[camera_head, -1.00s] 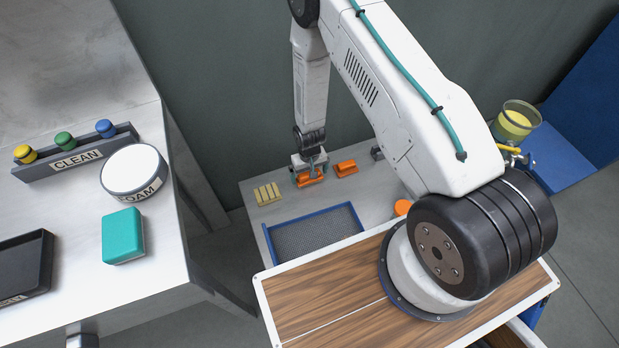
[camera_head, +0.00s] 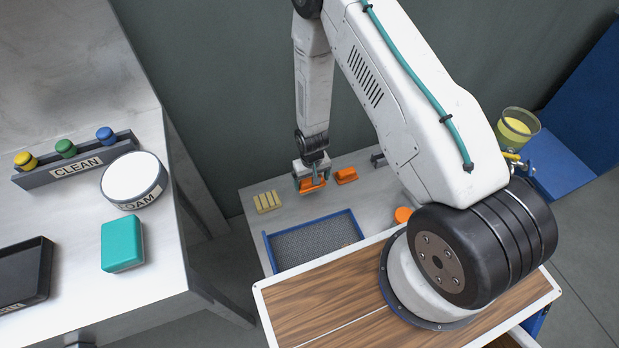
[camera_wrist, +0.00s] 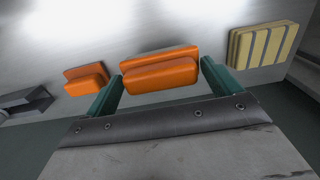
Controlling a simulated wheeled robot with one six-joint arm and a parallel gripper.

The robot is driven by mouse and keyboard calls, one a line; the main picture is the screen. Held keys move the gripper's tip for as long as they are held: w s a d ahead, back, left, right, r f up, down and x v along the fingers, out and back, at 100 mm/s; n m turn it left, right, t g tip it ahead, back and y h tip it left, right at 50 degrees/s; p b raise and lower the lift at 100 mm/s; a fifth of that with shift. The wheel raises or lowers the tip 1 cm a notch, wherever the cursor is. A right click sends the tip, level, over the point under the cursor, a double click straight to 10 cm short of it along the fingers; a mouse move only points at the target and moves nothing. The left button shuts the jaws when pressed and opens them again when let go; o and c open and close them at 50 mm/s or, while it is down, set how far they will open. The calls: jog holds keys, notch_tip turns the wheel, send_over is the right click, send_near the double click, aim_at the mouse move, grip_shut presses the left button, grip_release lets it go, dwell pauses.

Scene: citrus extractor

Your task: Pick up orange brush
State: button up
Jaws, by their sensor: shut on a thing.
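An orange brush (camera_wrist: 160,72) is between the two green fingers of my gripper (camera_wrist: 161,77) in the wrist view. The fingers are shut on its two ends. In the head view my gripper (camera_head: 311,180) reaches down over the low grey table, with orange of the brush (camera_head: 311,187) showing under it. I cannot tell whether the brush is clear of the table. A second, similar orange block (camera_head: 346,176) lies to the right, apart from the gripper; it also shows at left in the wrist view (camera_wrist: 87,82).
A yellow striped block (camera_head: 267,201) lies left of my gripper; a blue-rimmed mesh tray (camera_head: 312,240) is in front. A round orange thing (camera_head: 402,214) lies at right. A dark grey bracket (camera_wrist: 27,102) is beyond the second block. A metal bench (camera_head: 75,210) stands left.

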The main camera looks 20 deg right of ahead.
jog(key=s+r, duration=0.1)
jog(key=s, duration=1.3)
jog(key=shift+r, duration=0.15)
